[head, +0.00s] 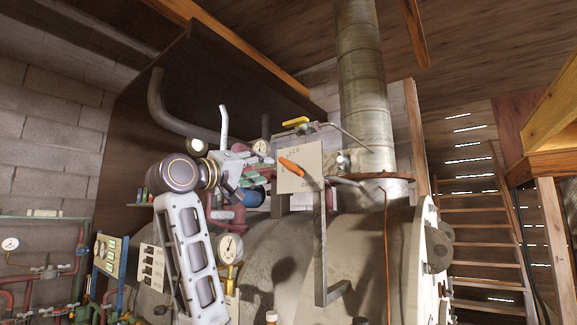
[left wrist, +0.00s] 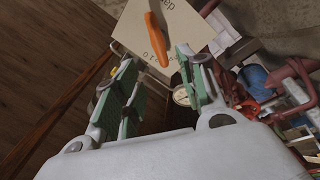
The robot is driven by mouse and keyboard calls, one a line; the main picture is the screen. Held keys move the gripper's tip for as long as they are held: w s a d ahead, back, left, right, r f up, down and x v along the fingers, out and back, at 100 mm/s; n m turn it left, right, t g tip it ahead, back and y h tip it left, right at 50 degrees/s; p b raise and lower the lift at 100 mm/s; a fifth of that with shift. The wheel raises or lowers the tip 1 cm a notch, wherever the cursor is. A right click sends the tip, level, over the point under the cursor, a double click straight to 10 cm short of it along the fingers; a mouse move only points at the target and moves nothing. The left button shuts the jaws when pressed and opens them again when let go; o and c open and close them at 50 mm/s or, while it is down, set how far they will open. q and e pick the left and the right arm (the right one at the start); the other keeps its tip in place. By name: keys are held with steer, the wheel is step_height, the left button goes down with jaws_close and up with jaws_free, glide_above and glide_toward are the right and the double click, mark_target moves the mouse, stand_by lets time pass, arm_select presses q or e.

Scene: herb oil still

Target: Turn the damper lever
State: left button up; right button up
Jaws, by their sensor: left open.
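The damper lever (head: 291,165) is an orange handle on a pale square plate (head: 300,180) with dark lettering, held on a grey upright post in front of the boiler. In the head view the lever slants down to the right. My left gripper (head: 247,172) is just left of the plate, its fingers pointing toward it. In the left wrist view the orange lever (left wrist: 156,38) lies beyond the tips of the open green-padded fingers (left wrist: 162,78), roughly between them in the picture. The jaws are empty; I see no contact with the lever. My right gripper is not in view.
A metal flue pipe (head: 365,90) rises behind the plate. A yellow-handled valve (head: 296,122), red pipes and a pressure gauge (head: 230,247) crowd round the gripper. The large boiler drum (head: 275,255) lies below. Wooden stairs (head: 487,240) stand at the right.

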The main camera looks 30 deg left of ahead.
mark_target(286, 164)
arm_select(q)
steer(key=p+x, duration=0.4)
steer(key=x, duration=0.7)
steer(key=shift+w+d+r, duration=0.1)
steer(key=shift+r, duration=0.05)
steer(key=shift+p+x, duration=0.45)
steer(key=shift+x, duration=0.55)
jaws_close()
